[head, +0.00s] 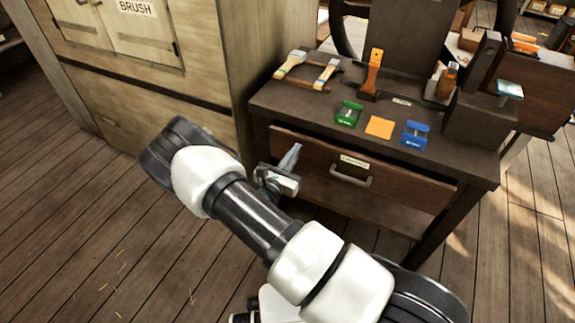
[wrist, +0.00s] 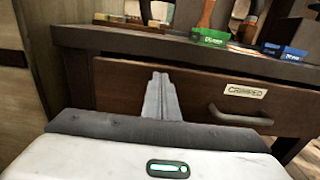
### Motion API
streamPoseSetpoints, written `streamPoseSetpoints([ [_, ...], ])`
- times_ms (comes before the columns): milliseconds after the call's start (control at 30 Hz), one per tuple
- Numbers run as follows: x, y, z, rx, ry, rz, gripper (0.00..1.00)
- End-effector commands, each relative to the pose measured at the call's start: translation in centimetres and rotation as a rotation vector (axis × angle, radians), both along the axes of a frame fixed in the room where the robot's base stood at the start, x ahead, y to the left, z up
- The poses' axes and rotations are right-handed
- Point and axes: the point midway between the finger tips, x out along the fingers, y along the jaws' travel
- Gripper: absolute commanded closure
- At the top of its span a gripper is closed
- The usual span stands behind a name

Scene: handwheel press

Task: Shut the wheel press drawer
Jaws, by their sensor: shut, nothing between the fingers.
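The press drawer (head: 320,167) has a brown wooden front under the dark bench top, with a cream label and a grey bar handle (head: 351,178). Its front stands slightly forward at the left, where a dark gap shows above it. My gripper (head: 293,153) is at the left part of the drawer front, with its fingers together and empty. In the wrist view the fingers (wrist: 160,95) point at the drawer front (wrist: 200,92), left of the handle (wrist: 240,117). I cannot tell whether the fingertips touch the wood.
On the bench top (head: 300,103) are brushes on a rack (head: 308,72), an orange-handled tool (head: 372,72), a green box (head: 348,113), an orange square (head: 379,127) and a blue box (head: 415,134). A wooden cabinet (head: 190,75) stands close on the left.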

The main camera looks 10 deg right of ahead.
Motion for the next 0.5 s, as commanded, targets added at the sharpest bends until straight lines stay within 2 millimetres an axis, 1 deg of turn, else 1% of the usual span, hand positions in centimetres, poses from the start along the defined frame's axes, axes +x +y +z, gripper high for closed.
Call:
streamPoseSetpoints([
  [33, 0.5, -0.4, -0.1, 0.001, -0.002, -0.001, 1.00],
  [100, 1.0, -0.7, -0.1, 0.001, -0.002, 0.000, 1.00],
  [200, 1.4, -1.0, 0.0, 0.001, -0.001, -0.001, 1.00],
  [500, 1.5, -1.0, 0.0, 0.000, 0.000, 0.000, 1.00],
])
